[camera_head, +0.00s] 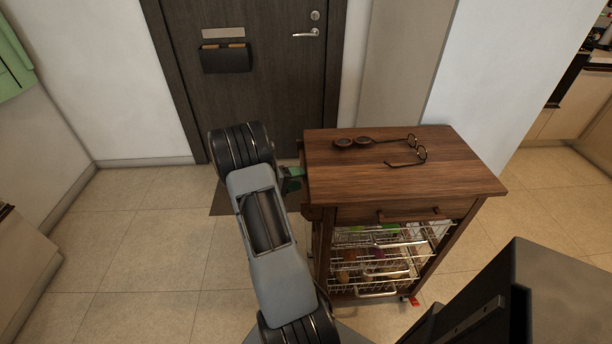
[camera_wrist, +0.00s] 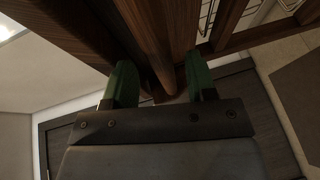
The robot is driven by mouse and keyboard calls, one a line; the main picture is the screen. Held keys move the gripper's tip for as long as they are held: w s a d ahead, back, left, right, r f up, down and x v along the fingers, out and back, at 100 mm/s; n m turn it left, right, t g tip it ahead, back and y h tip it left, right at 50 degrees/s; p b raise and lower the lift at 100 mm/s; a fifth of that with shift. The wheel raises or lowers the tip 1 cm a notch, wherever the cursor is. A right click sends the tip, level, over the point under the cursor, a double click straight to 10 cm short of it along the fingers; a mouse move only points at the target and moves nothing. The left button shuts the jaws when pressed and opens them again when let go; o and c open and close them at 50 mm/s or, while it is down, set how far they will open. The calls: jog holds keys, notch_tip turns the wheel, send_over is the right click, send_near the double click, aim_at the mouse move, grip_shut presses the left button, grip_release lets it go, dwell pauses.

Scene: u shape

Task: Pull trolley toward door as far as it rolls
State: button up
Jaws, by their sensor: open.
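The trolley (camera_head: 440,182) has a dark wooden top, a drawer with a handle, and wire baskets below. It stands right of centre in the head view, in front of the wall. The dark door (camera_head: 275,85) with a silver lever is behind it to the left. My gripper (camera_head: 291,178), with green fingers, is at the trolley's left side, partly hidden by my arm. In the wrist view my gripper (camera_wrist: 162,78) is open, with a wooden bar (camera_wrist: 150,50) of the trolley between its two fingers. I cannot tell whether the fingers touch the bar.
Glasses (camera_head: 408,155) and another small item lie on the trolley top. A dark mat (camera_head: 228,200) lies before the door. Tiled floor (camera_head: 130,240) is clear on the left. A pale wall (camera_head: 490,80) stands behind the trolley. A caster near the front has a red part (camera_head: 414,301).

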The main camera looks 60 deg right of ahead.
jog(key=shift+x, duration=1.65)
grip_shut()
